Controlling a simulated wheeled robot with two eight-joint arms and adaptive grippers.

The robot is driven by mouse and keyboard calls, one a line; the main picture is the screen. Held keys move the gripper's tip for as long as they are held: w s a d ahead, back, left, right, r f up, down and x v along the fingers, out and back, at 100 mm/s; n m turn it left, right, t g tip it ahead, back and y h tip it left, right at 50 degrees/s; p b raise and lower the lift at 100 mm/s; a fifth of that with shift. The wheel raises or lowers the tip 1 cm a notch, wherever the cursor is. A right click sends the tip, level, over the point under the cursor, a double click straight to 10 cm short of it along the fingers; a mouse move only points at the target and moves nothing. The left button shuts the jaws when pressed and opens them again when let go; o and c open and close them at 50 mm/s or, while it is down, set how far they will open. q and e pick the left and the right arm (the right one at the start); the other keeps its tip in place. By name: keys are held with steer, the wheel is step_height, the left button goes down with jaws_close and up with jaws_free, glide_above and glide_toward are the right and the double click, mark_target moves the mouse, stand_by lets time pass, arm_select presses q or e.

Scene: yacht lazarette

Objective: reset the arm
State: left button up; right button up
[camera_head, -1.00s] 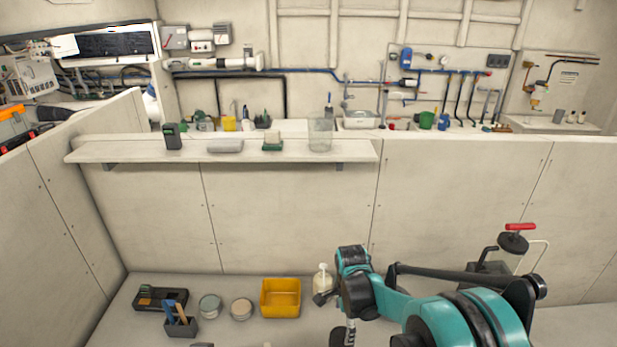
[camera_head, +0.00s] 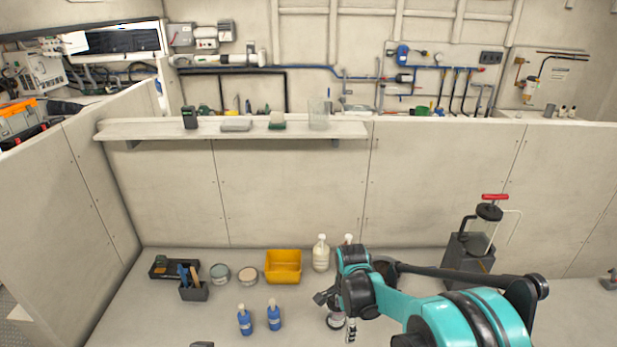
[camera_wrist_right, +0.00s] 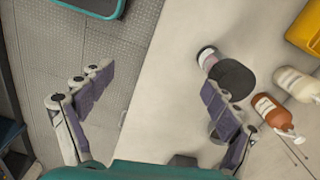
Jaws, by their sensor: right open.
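My right arm reaches in from the lower right of the head view. In the right wrist view the two fingers are wide apart, with nothing between the fingertips (camera_wrist_right: 160,88). A dark-topped round container with a pale band (camera_wrist_right: 232,78) lies just beyond the right finger, partly behind it; I cannot tell whether they touch. A small dark piece at the bottom edge of the head view may be the tip of my left gripper; its jaws do not show.
A low wall with a shelf (camera_head: 230,131) stands behind.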

steer(key=s+d+f+n+t+b, duration=0.3)
steer(key=s+d+n+b, duration=0.1)
steer(key=s+n+b, duration=0.4)
steer(key=s+d+f+n+t+b, duration=0.3)
steer(key=s+n+b, duration=0.5)
steer(key=b, duration=0.5)
steer(key=shift+s+d+f+t, duration=0.4)
steer(key=shift+s+f+t, duration=0.2)
steer(key=shift+s, duration=0.6)
steer(key=shift+r, duration=0.1)
